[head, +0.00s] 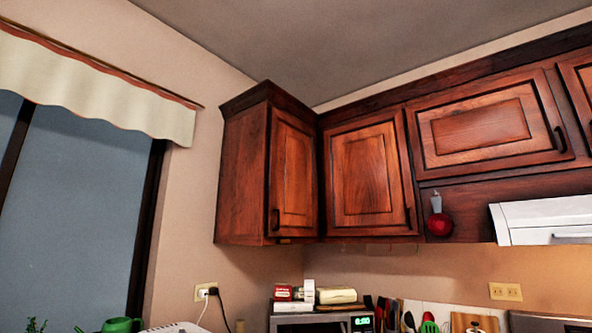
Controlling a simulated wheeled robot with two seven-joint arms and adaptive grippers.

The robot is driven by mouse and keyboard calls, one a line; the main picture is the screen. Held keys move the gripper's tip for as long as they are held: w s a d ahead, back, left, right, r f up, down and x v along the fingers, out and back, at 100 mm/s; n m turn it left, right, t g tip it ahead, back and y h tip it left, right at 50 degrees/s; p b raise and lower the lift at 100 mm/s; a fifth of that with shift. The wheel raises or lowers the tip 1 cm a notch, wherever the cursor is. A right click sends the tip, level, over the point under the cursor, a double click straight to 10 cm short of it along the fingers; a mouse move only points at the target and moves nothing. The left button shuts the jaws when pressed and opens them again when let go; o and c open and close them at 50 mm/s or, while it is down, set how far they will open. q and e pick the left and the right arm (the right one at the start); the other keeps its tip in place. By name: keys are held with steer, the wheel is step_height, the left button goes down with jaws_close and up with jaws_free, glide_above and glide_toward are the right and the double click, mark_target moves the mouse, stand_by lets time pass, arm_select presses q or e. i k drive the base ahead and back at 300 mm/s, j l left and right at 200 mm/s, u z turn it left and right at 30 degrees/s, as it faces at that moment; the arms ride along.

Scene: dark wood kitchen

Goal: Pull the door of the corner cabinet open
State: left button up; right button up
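Dark wood upper cabinets meet in the corner of the room. The left door (295,172) of the corner cabinet is on the side along the window wall and looks shut. Its dark handle (276,219) is low on its left edge. Beside it, a second door (367,174) faces me and also looks shut, with a dark handle (409,217) at its lower right. I cannot tell which of these two doors is the one named. Neither of my grippers is in view.
More upper cabinets (490,125) run right above a white range hood (545,220). A red round thing (439,224) hangs below them. A microwave (320,322) with boxes on top stands under the corner. A window (75,190) with a valance is left. Space before the doors looks clear.

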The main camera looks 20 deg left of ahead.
mark_target(292, 197)
steer(key=i+l+u, duration=0.25)
steer(key=i+l, duration=0.15)
steer(key=i, duration=0.35)
steer(key=i+l+u, duration=0.25)
steer(key=i+l, duration=0.25)
steer(key=i, duration=0.2)
